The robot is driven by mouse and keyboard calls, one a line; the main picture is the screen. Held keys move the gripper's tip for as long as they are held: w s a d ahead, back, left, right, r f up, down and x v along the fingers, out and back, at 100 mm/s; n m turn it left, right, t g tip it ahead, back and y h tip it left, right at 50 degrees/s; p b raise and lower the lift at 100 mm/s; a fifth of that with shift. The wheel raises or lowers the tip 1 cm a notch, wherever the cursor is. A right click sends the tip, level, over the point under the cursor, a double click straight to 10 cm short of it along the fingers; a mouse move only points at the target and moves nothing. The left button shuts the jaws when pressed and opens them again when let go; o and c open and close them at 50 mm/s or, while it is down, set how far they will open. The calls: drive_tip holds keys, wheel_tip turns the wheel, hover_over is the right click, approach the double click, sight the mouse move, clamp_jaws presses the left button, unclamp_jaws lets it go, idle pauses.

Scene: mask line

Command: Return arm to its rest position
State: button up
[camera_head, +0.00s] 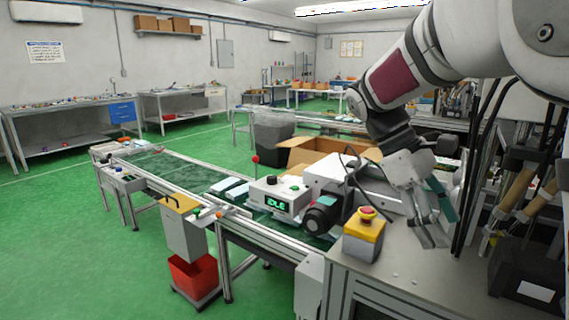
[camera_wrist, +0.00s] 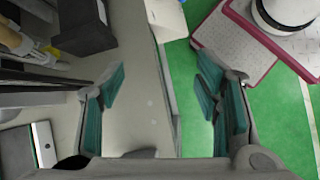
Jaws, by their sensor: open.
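My gripper (camera_head: 432,218) hangs from my arm on the right side of the head view, above the grey worktop (camera_head: 400,271). Its fingers point down. In the wrist view my gripper (camera_wrist: 165,100) has its two teal-padded fingers wide apart. Nothing is between them but the worktop edge and green floor below. My arm reaches in from the upper right, bent at a dark joint.
A yellow box with a red button (camera_head: 364,240) stands on the worktop left of my gripper. A white machine reading IDLE (camera_head: 280,202) sits by the conveyor (camera_head: 170,165). A black holder (camera_head: 527,275) with tools is at right. Green floor (camera_head: 80,240) is open at left.

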drive_tip(key=s+a+f+m+t+y, duration=0.2)
drive_tip(key=s+m, duration=0.1)
drive_tip(key=s, duration=0.5)
drive_tip(key=s+a+f+m+t+y, duration=0.2)
drive_tip(key=s+a, duration=0.1)
drive_tip(key=s, duration=0.6)
drive_tip(key=s+a+f+m+t+y, duration=0.2)
drive_tip(key=s+m, duration=0.1)
drive_tip(key=s, duration=0.5)
wheel_tip(320, 180, up, 16)
drive_tip(key=t+p, duration=0.2)
drive_tip(key=p, duration=1.2)
drive_tip(key=shift+d+t, duration=0.25)
drive_tip(key=shift+t, duration=0.15)
